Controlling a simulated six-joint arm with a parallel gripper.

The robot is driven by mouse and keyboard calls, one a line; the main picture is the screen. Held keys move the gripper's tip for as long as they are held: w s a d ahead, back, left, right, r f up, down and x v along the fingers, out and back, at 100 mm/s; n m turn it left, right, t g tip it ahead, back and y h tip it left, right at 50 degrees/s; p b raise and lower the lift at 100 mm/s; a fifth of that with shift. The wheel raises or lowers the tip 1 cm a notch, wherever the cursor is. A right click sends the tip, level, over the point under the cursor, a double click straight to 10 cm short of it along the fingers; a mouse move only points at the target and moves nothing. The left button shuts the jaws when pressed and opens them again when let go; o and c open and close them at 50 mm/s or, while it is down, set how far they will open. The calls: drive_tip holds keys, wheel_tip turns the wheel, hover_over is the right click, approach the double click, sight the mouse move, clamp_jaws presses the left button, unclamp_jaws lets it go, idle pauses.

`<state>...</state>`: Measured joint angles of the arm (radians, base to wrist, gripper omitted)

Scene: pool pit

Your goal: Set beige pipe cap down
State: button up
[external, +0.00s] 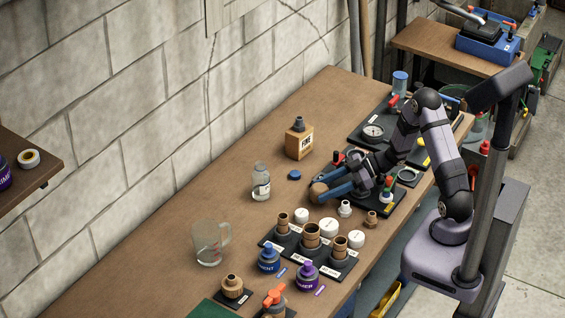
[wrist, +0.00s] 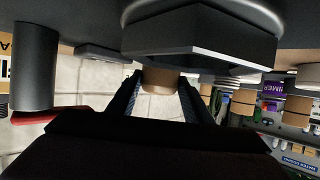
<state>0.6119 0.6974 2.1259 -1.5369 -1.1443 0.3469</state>
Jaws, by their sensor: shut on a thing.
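The beige pipe cap (external: 317,190) is held at the fingertips of my gripper (external: 328,191). In the wrist view the cap (wrist: 160,79) sits between the two dark fingers, its upper part hidden behind a dark block-shaped part. My gripper is shut on it, with the blue fingers pointing to the left over the workbench (external: 240,205). I cannot tell whether the cap touches the bench or hangs just above it.
White caps (external: 328,226) and a small white fitting (external: 345,208) stand close in front.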

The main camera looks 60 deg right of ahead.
drive_tip(key=shift+f, duration=0.3)
drive_tip(key=shift+f, duration=0.4)
